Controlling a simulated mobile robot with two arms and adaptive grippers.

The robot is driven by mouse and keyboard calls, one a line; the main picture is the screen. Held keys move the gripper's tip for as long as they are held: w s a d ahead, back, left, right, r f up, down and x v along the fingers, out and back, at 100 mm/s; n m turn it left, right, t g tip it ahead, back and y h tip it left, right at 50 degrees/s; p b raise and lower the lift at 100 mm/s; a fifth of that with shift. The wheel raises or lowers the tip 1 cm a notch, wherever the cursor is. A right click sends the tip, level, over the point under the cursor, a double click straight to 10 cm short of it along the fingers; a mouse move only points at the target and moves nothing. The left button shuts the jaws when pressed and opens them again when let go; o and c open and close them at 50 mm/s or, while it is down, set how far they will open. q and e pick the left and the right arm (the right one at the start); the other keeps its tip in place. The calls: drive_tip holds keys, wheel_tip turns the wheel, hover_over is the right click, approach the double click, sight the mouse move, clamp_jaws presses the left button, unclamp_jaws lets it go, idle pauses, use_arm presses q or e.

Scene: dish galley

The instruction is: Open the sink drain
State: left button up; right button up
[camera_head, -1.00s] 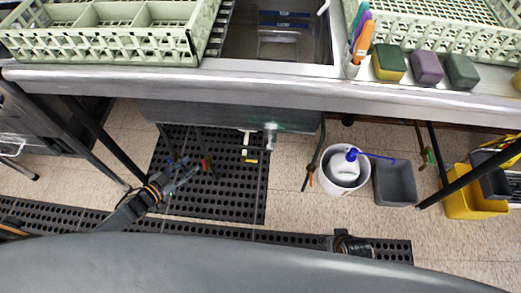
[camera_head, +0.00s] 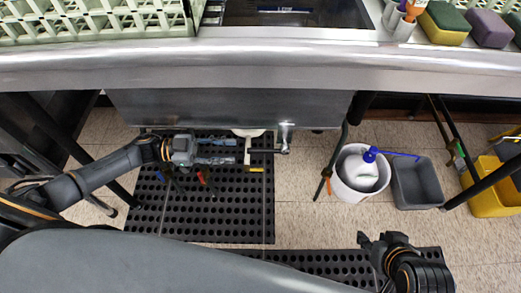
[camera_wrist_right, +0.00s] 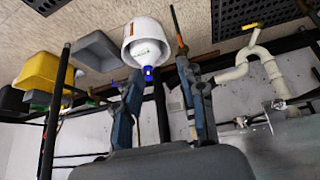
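In the head view, the sink's underside (camera_head: 230,108) hangs below the steel counter edge. A metal drain fitting (camera_head: 285,132) with a thin horizontal bar (camera_head: 268,151) shows beneath it, right of a white drain pipe (camera_head: 248,133). The fitting (camera_wrist_right: 268,112) and curved pipe (camera_wrist_right: 250,62) also show in the right wrist view. My left gripper (camera_head: 234,151) is open and empty, its fingertips just left of the pipe; contact cannot be told. My right gripper (camera_head: 376,240) is low at the right, away from the drain. Its fingers are apart and empty in the wrist view (camera_wrist_right: 160,88).
A white bucket (camera_head: 342,186) holding a blue-capped bottle, a grey bin (camera_head: 415,183) and a yellow bucket (camera_head: 484,202) stand on the floor at right. Dark table legs (camera_head: 341,150) flank the sink. A black perforated mat (camera_head: 225,225) lies below.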

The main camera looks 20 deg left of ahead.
sight(255, 151)
use_arm(q)
drive_tip(key=x, duration=0.8)
drive_tip(key=shift+w, duration=0.1)
drive_tip(key=shift+w+d+b, duration=0.15)
drive_tip(key=shift+d+b, duration=0.15)
drive_tip(key=shift+d, duration=0.4)
use_arm(e)
drive_tip(key=shift+w+a+r+t, duration=0.2)
drive_tip(key=shift+w+t, duration=0.1)
drive_tip(key=shift+w, duration=0.2)
drive_tip(key=shift+w+a+r+t, duration=0.2)
drive_tip(key=shift+w+t, duration=0.1)
drive_tip(key=shift+w, duration=0.15)
drive_tip(key=shift+w+a+r+t, duration=0.1)
drive_tip(key=shift+w+r+t, duration=0.15)
drive_tip(key=shift+w, duration=0.25)
use_arm(q)
clamp_jaws()
use_arm(e)
drive_tip(key=shift+f, duration=0.1)
